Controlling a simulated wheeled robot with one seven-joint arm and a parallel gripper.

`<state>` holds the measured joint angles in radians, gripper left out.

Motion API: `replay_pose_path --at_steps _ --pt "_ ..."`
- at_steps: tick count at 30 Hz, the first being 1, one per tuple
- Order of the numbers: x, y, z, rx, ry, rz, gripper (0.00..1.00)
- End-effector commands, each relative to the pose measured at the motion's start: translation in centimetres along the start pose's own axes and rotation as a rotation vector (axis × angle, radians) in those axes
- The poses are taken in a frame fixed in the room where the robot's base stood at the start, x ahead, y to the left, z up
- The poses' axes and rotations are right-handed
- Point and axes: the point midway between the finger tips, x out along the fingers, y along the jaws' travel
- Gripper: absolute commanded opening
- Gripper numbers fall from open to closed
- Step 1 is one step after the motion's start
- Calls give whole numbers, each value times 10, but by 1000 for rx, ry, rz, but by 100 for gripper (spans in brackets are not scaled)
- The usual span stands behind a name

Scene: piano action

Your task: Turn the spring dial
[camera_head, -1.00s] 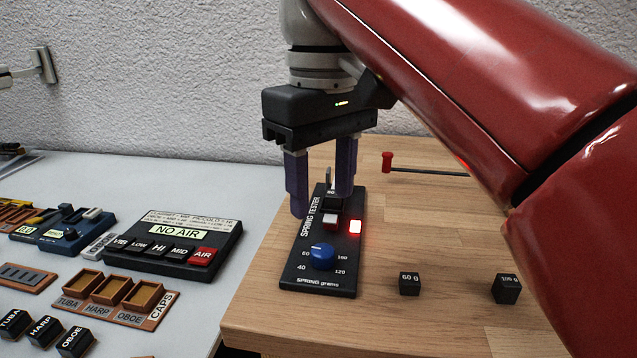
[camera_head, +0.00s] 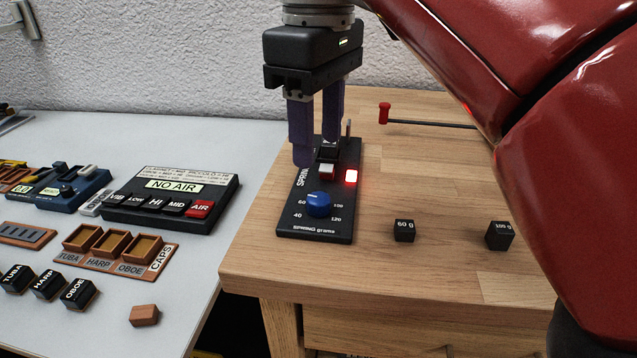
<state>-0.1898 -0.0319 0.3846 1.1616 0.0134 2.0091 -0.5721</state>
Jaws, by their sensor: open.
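The blue spring dial (camera_head: 319,204) sits near the front of the black spring tester (camera_head: 315,236) on the wooden table. Its pale pointer mark is at the upper left, near the 60. Numbers 40, 60, 100 and 120 are printed around it. A red lamp (camera_head: 351,176) glows on the tester's right side. My gripper (camera_head: 317,154) points down over the tester's rear part, behind the dial and apart from it. Its two purple fingers are spread, with a dark block with a white and red front (camera_head: 327,168) between or just in front of them. The fingers hide part of the tester's lettering.
A 60 g weight (camera_head: 404,230) and a 100 g weight (camera_head: 499,235) stand right of the tester. A red-tipped rod (camera_head: 384,113) lies behind. A NO AIR panel (camera_head: 172,203) is on the white table to the left. The wood between tester and weights is clear.

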Motion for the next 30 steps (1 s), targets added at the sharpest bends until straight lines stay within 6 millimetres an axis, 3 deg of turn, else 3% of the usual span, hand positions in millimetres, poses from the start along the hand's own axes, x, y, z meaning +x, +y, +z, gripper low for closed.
replay_pose_path --at_steps 5,19,30 --pt "5 0 0 -40 -1 -1 49" --pt "69 0 0 -40 -1 0 49" --pt "78 0 0 -40 0 0 49"
